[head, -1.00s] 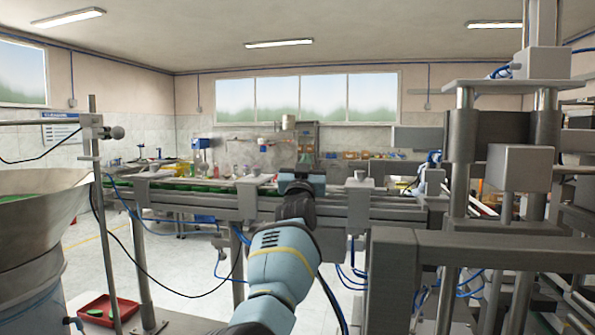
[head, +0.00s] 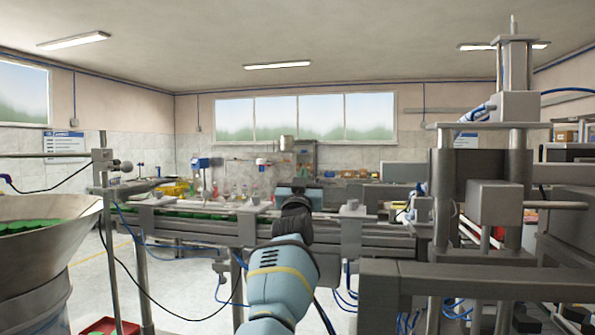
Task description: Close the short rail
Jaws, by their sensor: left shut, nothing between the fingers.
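The grey metal rail (head: 205,229) runs across the middle of the head view, with a line of green caps along its left stretch (head: 190,214). A shorter grey section (head: 351,232) continues right of my arm toward the press. I cannot tell which section is the short rail or whether it is open. My left gripper (head: 299,188) is shut and empty at the rail, between two small grey blocks. My wrist and the dark gripper body hide the rail there, and I cannot tell whether the fingers touch it. My right gripper is out of view.
A feeder bowl (head: 45,245) with green caps stands at the left, with a red tray (head: 108,327) beside it. A tall grey press (head: 490,180) on a thick frame stands close at the right. Thin posts and hanging cables lie along the rail.

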